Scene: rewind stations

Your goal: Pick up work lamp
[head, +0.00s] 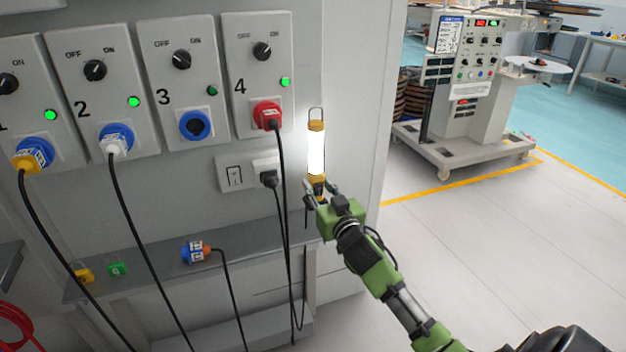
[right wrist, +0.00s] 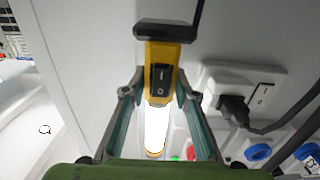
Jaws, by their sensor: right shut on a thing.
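The work lamp (head: 316,150) is lit, with a bright white tube, yellow ends and a wire hook on top. It stands upright in front of the right end of the grey panel wall. My right gripper (head: 319,190) is shut on the lamp's lower yellow end. In the right wrist view the lamp's yellow end (right wrist: 161,55) with a black switch sits between the two fingers (right wrist: 160,85), and its glowing tube extends beyond. My left gripper is not in view.
Numbered switch boxes with plugs line the wall; a red plug (head: 267,115) is in box 4. A black plug (head: 269,179) sits in the wall socket beside the lamp. Cables hang past the grey shelf (head: 150,262). A machine (head: 470,90) stands at right; the floor between is clear.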

